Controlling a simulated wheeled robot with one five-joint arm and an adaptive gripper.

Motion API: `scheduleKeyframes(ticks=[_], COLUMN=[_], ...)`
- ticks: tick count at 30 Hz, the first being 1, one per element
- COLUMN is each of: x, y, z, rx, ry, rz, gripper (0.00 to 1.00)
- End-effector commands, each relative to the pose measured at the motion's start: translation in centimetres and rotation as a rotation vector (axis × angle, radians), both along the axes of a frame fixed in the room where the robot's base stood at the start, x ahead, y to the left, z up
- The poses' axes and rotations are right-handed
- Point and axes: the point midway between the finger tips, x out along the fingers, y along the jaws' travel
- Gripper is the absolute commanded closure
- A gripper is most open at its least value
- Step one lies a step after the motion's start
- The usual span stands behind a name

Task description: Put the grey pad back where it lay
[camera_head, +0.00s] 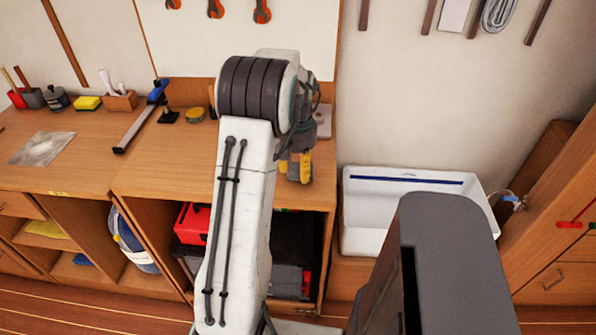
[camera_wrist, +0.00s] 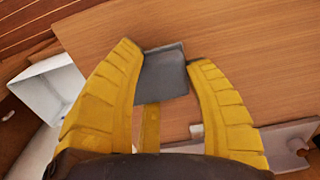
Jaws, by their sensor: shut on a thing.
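The grey pad (camera_wrist: 163,75) is a small dark grey piece between the yellow fingertips of my gripper (camera_wrist: 165,78) in the wrist view. My gripper is shut on it, and the wooden bench top (camera_wrist: 240,60) shows behind it. In the head view my gripper (camera_head: 299,168) points down at the bench's right end, close to its front edge. I cannot clearly make out the pad there. Whether the pad touches the wood I cannot tell.
A grey item (camera_head: 322,121) lies at the bench's back right. A white tub (camera_head: 400,200) stands right of the bench, below its top. A clamp (camera_head: 138,118), black piece (camera_head: 168,116) and round yellow tin (camera_head: 194,115) are left of my arm.

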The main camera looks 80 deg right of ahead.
Motion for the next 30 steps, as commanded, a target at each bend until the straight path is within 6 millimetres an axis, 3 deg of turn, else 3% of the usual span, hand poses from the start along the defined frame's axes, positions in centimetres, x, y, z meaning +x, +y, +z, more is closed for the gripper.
scheduleKeyframes(ticks=[6,17,18,25,30], x=[0.0,0.0,0.0,0.0,0.0], y=[0.0,0.0,0.0,0.0,0.0], z=[-1.6,-1.9,-1.8,-1.8,-1.8], rx=[0.0,0.0,0.0,0.0,0.0], ry=[0.0,0.0,0.0,0.0,0.0], rz=[0.0,0.0,0.0,0.0,0.0], gripper=[0.85,0.85,0.49,0.28,0.27])
